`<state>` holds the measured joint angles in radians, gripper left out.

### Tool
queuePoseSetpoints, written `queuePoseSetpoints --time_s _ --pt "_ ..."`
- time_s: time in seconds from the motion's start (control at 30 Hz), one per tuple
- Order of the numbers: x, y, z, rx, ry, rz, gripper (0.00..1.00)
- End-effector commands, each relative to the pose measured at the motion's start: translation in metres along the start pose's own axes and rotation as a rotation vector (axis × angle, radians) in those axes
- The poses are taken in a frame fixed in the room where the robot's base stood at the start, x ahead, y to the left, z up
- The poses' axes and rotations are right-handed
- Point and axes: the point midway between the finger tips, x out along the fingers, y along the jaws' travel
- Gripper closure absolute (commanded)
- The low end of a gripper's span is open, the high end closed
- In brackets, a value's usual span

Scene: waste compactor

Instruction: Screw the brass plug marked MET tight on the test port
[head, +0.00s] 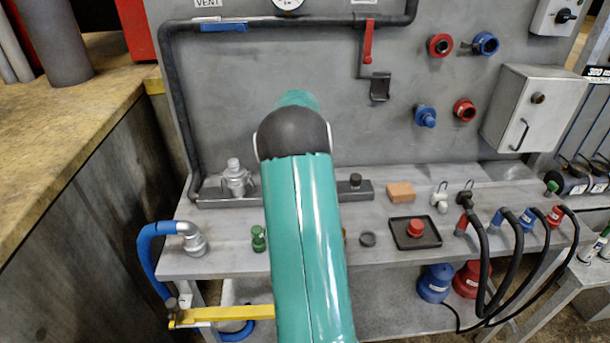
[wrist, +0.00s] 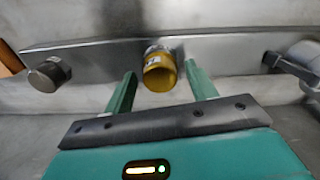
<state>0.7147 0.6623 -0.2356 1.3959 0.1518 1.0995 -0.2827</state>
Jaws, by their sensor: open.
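In the wrist view, a brass plug (wrist: 159,73) with a small pale label, too blurred to read, stands at the middle of a grey metal bar (wrist: 225,50). The test port under it is hidden, so I cannot tell how far it is seated. My gripper (wrist: 160,70) is open, with one teal finger on each side of the plug and gaps visible on both sides. In the head view my arm covers the plug and the gripper; only the ends of the bar (head: 213,195) show.
A dark cap (head: 355,181) stands on the bar, and shows in the wrist view (wrist: 48,73). A silver fitting (head: 236,178) stands at its other end. An orange block (head: 400,192), a tray (head: 397,236) with a red cap and a green fitting (head: 259,238) are on the bench.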

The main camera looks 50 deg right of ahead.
Motion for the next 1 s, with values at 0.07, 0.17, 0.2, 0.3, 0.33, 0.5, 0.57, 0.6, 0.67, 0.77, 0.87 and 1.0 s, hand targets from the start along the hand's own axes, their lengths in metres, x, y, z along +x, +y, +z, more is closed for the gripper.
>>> queuePoseSetpoints --time_s 0.07,0.17,0.2,0.3,0.33,0.5,0.57,0.6,0.67,0.77,0.87,1.0 --pt "-0.0001 0.0009 0.0002 -0.103 0.002 -0.002 0.43" --pt "-0.0002 0.0006 0.0001 -0.244 0.003 -0.001 0.43" --pt "-0.0002 0.0009 0.0001 -0.289 0.004 -0.002 0.43" --pt "-0.0002 0.0002 0.0000 -0.361 0.004 -0.001 0.43" --pt "-0.0002 0.0002 0.0000 -0.370 0.004 -0.001 0.43" --pt "-0.0003 0.0005 0.0001 -0.497 0.006 -0.002 0.43" --pt "-0.0003 0.0010 0.0002 -0.583 0.006 -0.002 0.43" --pt "-0.0003 0.0006 0.0002 -0.640 0.006 -0.001 0.43" --pt "-0.0004 0.0009 0.0002 -0.717 0.007 -0.001 0.43" --pt "-0.0003 0.0002 0.0001 -0.801 0.008 -0.001 0.43" --pt "-0.0003 0.0002 0.0001 -0.837 0.008 -0.001 0.43" --pt "-0.0003 0.0008 0.0002 -0.975 0.010 -0.002 0.43"
